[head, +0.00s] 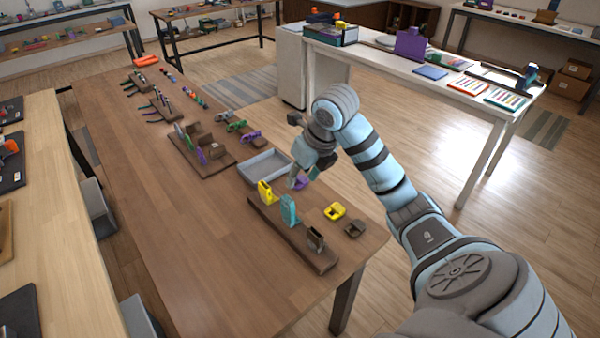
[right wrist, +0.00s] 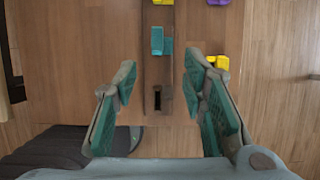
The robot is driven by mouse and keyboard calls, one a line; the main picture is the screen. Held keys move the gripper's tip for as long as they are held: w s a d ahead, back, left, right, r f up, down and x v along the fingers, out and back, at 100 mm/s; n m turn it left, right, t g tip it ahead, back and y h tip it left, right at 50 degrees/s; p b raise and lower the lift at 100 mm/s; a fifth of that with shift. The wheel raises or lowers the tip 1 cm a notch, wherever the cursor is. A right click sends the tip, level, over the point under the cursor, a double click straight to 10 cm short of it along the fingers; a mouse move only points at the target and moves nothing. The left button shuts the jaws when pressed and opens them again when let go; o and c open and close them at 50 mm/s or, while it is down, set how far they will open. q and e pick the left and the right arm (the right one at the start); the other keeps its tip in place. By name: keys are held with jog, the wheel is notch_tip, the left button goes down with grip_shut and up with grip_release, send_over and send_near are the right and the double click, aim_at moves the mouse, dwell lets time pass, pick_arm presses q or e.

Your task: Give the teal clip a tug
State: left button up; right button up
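The teal clip (head: 289,210) stands upright on a dark wooden rail (head: 325,262), between a yellow clip (head: 266,190) and a brown clip (head: 316,239). In the right wrist view the teal clip (right wrist: 161,41) lies ahead of my right gripper (right wrist: 160,68), roughly between the lines of its two fingers but beyond their tips. The fingers are spread wide with nothing between them. In the head view the right gripper (head: 301,170) hangs above the table behind the rail, near a loose purple piece (head: 300,183). My left gripper is not in view.
A loose yellow piece (head: 335,211) and a loose brown piece (head: 355,229) lie to the right of the rail. A grey tray (head: 281,160) sits behind it. Further back, boards (head: 217,168) carry several clips. The table left of the rail is clear.

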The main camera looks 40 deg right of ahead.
aim_at(288, 199)
jog(key=b+x, duration=0.4)
jog(key=x, duration=0.1)
jog(key=b+x, duration=0.2)
jog(key=x, duration=0.1)
jog(key=shift+s+a+f, duration=0.15)
jog(key=shift+s+a, duration=0.05)
jog(key=shift+a, duration=0.1)
jog(key=b+x, duration=0.1)
jog(key=x, duration=0.3)
jog(key=shift+w+d+f, duration=0.1)
jog(key=shift+w+f, duration=0.15)
jog(key=shift+w, duration=0.05)
jog(key=shift+w+f, duration=0.2)
jog(key=shift+f, duration=0.2)
grip_shut()
